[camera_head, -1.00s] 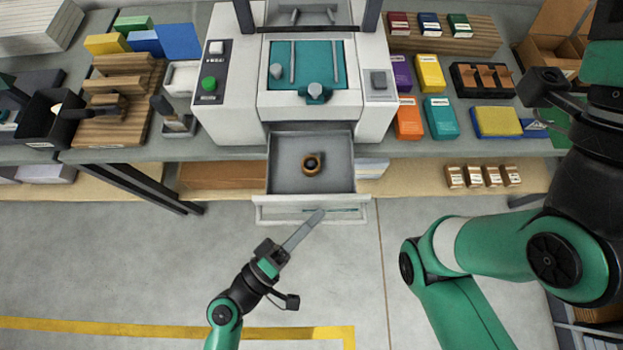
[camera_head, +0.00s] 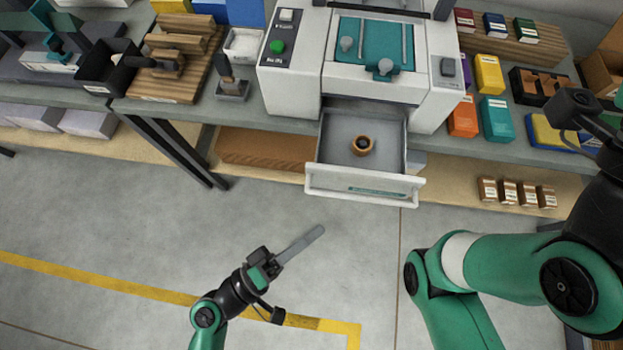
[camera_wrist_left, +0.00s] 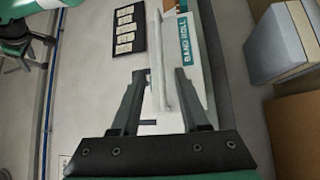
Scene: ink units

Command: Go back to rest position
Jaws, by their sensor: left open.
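My left gripper (camera_head: 302,243) is open and empty. In the head view it hangs over the grey floor, below and left of the open drawer (camera_head: 363,184), apart from its front. In the left wrist view the two fingers of my left gripper (camera_wrist_left: 160,95) stand apart, with the pale drawer front and its "BAND ROLL" label (camera_wrist_left: 183,48) beyond them. A brown ring-shaped roll (camera_head: 362,146) lies inside the drawer. My right arm shows at the right of the head view; its fingers are out of sight.
The white machine (camera_head: 290,70) with a teal plate stands on the grey bench above the drawer. Coloured boxes (camera_head: 495,118) are to its right, and wooden racks (camera_head: 175,65) and a black bin (camera_head: 105,78) to its left. The floor around my left gripper is clear.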

